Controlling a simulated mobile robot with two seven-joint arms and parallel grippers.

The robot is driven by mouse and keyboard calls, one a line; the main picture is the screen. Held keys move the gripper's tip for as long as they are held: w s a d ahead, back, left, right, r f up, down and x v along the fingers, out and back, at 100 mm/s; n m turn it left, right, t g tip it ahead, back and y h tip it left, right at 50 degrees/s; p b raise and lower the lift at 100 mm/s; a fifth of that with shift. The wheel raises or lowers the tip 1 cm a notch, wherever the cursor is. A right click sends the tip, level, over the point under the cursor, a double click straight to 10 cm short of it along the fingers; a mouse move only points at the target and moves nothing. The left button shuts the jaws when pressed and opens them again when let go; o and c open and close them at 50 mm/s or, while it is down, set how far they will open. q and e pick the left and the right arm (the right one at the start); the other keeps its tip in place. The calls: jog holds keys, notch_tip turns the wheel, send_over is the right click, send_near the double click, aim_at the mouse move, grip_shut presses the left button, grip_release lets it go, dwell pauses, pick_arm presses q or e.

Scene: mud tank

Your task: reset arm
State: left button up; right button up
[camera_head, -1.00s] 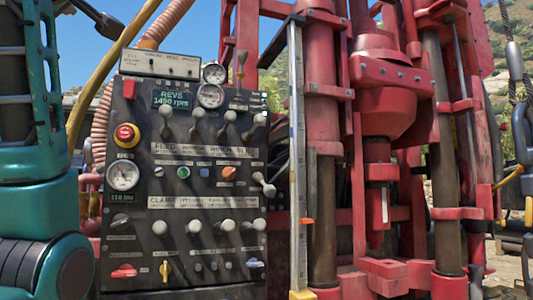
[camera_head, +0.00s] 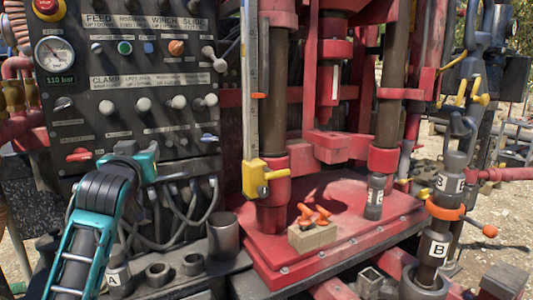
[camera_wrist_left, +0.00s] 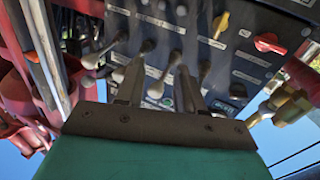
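My left arm, teal and black, comes up from the lower left in the head view and ends in front of the lower part of the control panel (camera_head: 140,100). The gripper's fingers are not clear there. In the left wrist view, my left gripper (camera_wrist_left: 161,66) shows two dark fingers spread apart with nothing held between them. They point toward the control panel (camera_wrist_left: 235,62) and its knobbed levers. Whether they touch a lever cannot be told. My right arm and gripper are not in view.
A red drill rig base (camera_head: 340,225) carries a small block (camera_head: 312,237) with orange-handled pieces. A yellow clamp (camera_head: 262,177) is on the upright rail. At right stands a dark pipe marked B (camera_head: 433,247) with an orange collar. Cables hang below the panel.

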pick_arm(q)
jog(key=s+d+f+m+g+h, duration=0.1)
jog(key=s+d+f, duration=0.15)
jog(key=f, duration=0.65)
jog(key=s+d+f+m+g+h+p, duration=0.1)
jog(key=s+f, duration=0.3)
jog(key=f, duration=0.5)
jog(key=s+d+f+m+g+h, duration=0.1)
jog(key=s+f, duration=0.3)
jog(key=f, duration=0.5)
jog(key=s+d+f+m+g+h, duration=0.1)
jog(key=s+d+f+g, duration=0.1)
jog(key=s+f, duration=0.5)
jog(key=s+d+f+m+g+p, duration=0.1)
jog(key=s+d+f+g, duration=0.1)
jog(key=s+f, duration=0.6)
jog(key=s, duration=0.7)
jog(key=shift+s+f+h, duration=0.15)
jog(key=shift+s+h, duration=0.15)
jog(key=shift+h, duration=0.1)
